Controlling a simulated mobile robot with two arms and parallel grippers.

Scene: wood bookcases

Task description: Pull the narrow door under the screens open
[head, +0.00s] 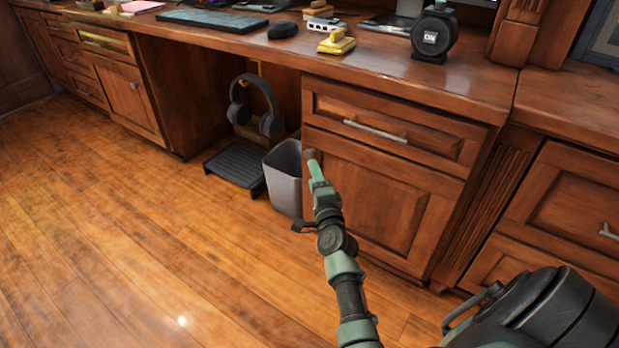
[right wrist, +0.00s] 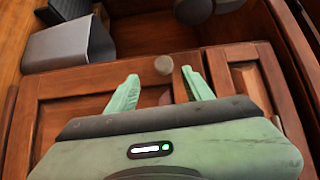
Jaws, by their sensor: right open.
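The narrow door (head: 385,205) is a reddish-brown wooden panel below a drawer, at the right of the desk's knee space. It looks closed. Its round knob (head: 311,154) sits at the upper left corner. My right gripper (head: 317,172) is in front of the knob. In the right wrist view the knob (right wrist: 164,65) shows between the tips of the two green fingers of my open right gripper (right wrist: 160,76), nearer the right finger. I cannot tell whether a finger touches it. The door (right wrist: 55,85) fills the left side there. My left gripper is not in view.
A grey bin (head: 284,178) stands left of the door, with a black footrest (head: 236,166) and hanging headphones (head: 265,100) beyond. The drawer above has a bar handle (head: 375,130). The wooden floor (head: 150,240) at the left is clear.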

